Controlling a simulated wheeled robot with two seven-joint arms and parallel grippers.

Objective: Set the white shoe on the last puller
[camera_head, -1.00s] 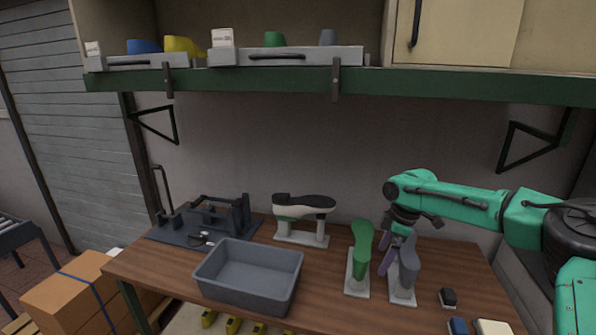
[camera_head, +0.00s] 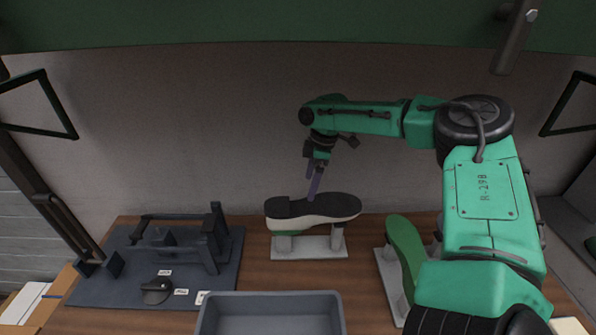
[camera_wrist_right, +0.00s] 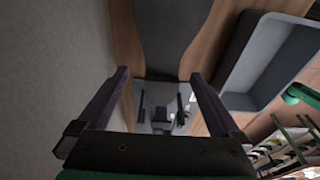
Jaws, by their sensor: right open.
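The white shoe (camera_head: 318,219) sits sole up on a stand with a pale base (camera_head: 309,248); its dark sole faces upward and green shows under its left end. The last puller (camera_head: 180,236) is a dark frame on a dark base plate, left of the shoe, with nothing set on it. My right gripper (camera_head: 313,190) points down just above the shoe's sole; whether it touches is unclear. In the right wrist view, my right gripper (camera_wrist_right: 158,77) is open, with the dark sole (camera_wrist_right: 172,35) ahead of its fingers. My left gripper is not in view.
A grey bin (camera_head: 270,312) stands in front of the shoe stand. A green last (camera_head: 406,252) stands on its own base to the right, partly beside my arm. A shelf edge (camera_head: 250,25) hangs above. A small dark object (camera_head: 157,289) lies on the puller's plate.

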